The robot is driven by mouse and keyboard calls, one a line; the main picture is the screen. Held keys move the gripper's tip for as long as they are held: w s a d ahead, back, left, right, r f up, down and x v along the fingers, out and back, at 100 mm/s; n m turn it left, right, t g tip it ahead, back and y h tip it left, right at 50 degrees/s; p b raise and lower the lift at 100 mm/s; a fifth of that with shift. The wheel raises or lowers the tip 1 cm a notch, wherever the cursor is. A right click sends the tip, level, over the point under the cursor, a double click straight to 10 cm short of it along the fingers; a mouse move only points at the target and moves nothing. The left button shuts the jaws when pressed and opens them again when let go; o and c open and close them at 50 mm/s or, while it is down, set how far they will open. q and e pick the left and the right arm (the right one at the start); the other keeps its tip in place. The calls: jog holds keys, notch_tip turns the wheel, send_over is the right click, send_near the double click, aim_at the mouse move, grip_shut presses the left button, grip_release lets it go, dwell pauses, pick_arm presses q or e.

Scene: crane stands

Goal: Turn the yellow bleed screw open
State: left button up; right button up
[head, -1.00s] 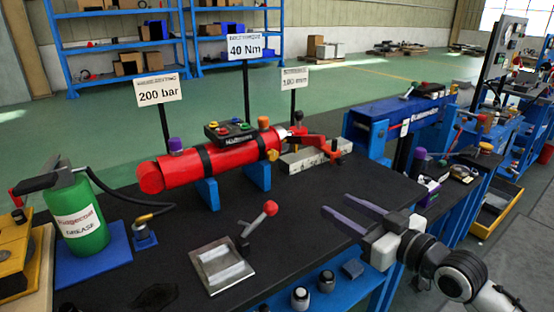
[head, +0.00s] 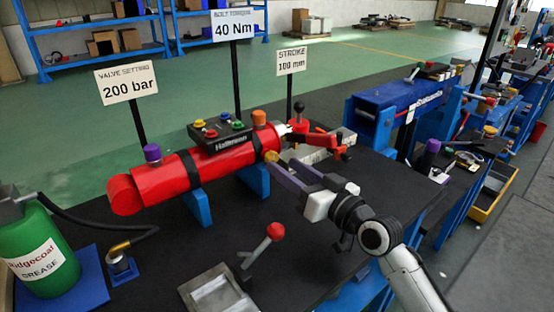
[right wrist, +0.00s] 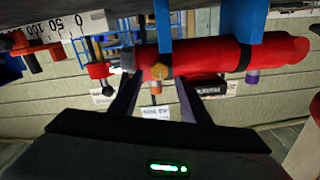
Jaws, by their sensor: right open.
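The yellow bleed screw (head: 271,156) sits low on the right end of the red cylinder (head: 205,168). It also shows in the right wrist view (right wrist: 160,71), where the picture is upside down. My right gripper (head: 278,167) is open and empty, with its fingertips close to the screw. In the right wrist view the screw appears between the two fingertips (right wrist: 157,84). I cannot tell whether either finger touches it. My left gripper is not in view.
The cylinder rests on blue supports (head: 197,206) on the black bench. A red-knobbed lever (head: 275,232) stands in front of it. A valve block with coloured knobs (head: 220,135) lies on top. A grey block (head: 300,154) is behind my gripper. A green grease can (head: 40,250) is at left.

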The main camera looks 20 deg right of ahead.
aim_at(274, 158)
jog(key=x, duration=0.4)
jog(key=c, duration=1)
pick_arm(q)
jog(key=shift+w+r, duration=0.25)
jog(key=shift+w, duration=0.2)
pick_arm(e)
jog(key=shift+w, duration=0.1)
jog(key=shift+c, duration=0.2)
